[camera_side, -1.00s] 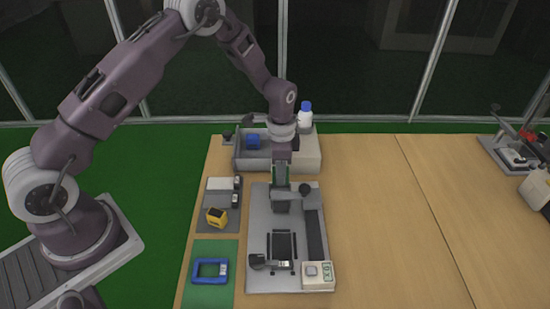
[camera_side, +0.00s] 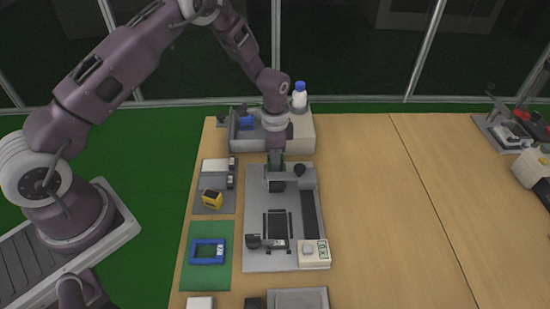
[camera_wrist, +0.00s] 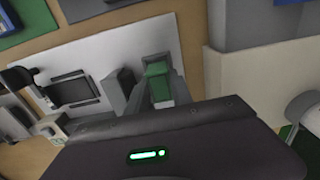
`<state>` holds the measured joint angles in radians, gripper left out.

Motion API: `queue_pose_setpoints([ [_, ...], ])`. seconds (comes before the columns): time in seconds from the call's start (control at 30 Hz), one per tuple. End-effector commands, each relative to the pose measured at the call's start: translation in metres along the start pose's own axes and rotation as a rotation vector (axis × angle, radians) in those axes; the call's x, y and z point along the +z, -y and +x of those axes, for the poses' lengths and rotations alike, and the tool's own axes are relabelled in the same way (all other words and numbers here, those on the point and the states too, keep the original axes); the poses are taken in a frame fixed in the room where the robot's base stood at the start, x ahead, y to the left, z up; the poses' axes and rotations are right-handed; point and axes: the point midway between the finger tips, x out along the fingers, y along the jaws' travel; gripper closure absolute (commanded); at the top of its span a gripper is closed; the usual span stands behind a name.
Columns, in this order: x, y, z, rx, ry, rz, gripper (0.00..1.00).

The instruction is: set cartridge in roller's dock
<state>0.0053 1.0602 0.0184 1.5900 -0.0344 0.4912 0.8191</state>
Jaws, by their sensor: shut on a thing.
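My gripper (camera_side: 275,165) points down over the back end of a grey fixture plate (camera_side: 254,215). In the wrist view its fingers (camera_wrist: 160,88) are shut on a green block (camera_wrist: 158,82), which I take to be the cartridge. The block is beside a grey upright housing (camera_wrist: 118,88), also seen as a dark box (camera_side: 278,186) in the side view. I cannot tell whether they touch. Which part is the roller's dock is unclear.
A grey bin (camera_side: 240,143) with a blue item and a white bottle (camera_side: 300,97) stand behind the plate.

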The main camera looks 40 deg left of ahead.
Motion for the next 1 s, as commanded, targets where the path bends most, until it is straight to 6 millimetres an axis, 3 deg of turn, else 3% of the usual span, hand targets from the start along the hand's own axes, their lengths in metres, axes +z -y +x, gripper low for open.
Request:
queue_pose_setpoints([
  [1.0, 0.0003, 0.0003, 0.0060, 0.000, 0.000, 0.000, 1.00],
])
